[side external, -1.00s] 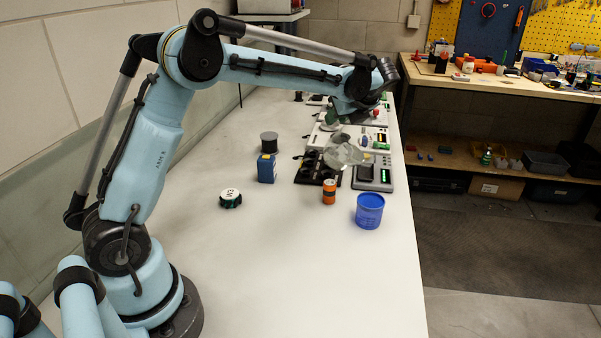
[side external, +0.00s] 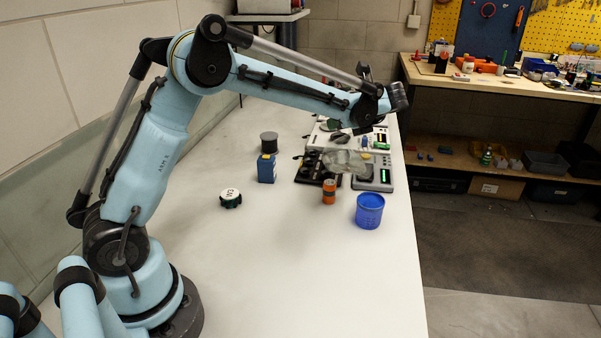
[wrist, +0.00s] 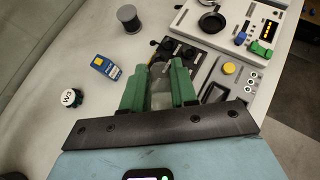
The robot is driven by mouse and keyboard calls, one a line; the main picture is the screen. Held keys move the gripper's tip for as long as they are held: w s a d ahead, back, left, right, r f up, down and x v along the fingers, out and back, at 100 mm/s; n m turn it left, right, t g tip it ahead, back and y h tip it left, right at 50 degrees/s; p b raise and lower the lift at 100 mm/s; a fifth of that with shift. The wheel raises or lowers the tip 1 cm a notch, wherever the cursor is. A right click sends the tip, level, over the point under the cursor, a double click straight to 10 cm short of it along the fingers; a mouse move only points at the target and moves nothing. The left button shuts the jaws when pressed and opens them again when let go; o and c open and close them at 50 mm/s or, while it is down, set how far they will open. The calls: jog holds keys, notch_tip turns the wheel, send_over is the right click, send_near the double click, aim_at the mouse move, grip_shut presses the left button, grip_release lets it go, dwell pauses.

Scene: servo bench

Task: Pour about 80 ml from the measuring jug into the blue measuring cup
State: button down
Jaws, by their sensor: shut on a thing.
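The measuring jug (side external: 345,162) is clear and looks tipped well over, lying nearly level above the bench devices. My gripper (side external: 340,138), partly hidden by the arm in the side view, is shut on it. In the wrist view the green jaws (wrist: 160,86) press on both sides of the clear jug (wrist: 161,98). The blue measuring cup (side external: 369,212) stands upright on the bench, below and to the right of the jug, with a gap between them. I see no liquid stream, and the levels in both vessels cannot be made out.
An orange can (side external: 329,192) stands just left of the cup. A blue box (side external: 266,169), a dark spool (side external: 269,142) and a white-topped green piece (side external: 230,198) are further left. Several bench devices (side external: 372,178) lie behind. The front of the bench is clear.

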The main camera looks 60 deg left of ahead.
jog(key=shift+s+d+r+y+p, duration=0.1)
jog(key=shift+d+y+p, duration=0.15)
jog(key=shift+d+y, duration=0.45)
jog(key=shift+s+d+r+y+p, duration=0.1)
jog(key=shift+d+y+p, duration=0.1)
jog(key=shift+d+y, duration=0.5)
dwell(2.6)
jog(key=a+h, duration=0.3)
jog(key=shift+w+a+f, duration=0.1)
jog(key=shift+w, duration=0.05)
jog(key=shift+w+a+h, duration=0.1)
jog(key=shift+h, duration=0.2)
jog(key=shift+a+r+h, duration=0.4)
jog(key=shift+r+h, duration=0.05)
jog(key=shift+h, duration=0.05)
jog(key=shift+w+a+f+h, duration=0.1)
jog(key=shift+a+h, duration=0.05)
jog(key=shift+h, duration=0.15)
jog(key=shift+a, duration=0.1)
dwell(1.1)
jog(key=shift+a+f, duration=0.1)
jog(key=shift+a, duration=0.05)
jog(key=a+f+g+h+b, duration=0.1)
jog(key=a+f+h, duration=0.5)
jog(key=h, duration=0.2)
jog(key=shift+w+a+g+h, duration=0.2)
jog(key=shift+w+g+h, duration=0.1)
jog(key=shift+w, duration=0.15)
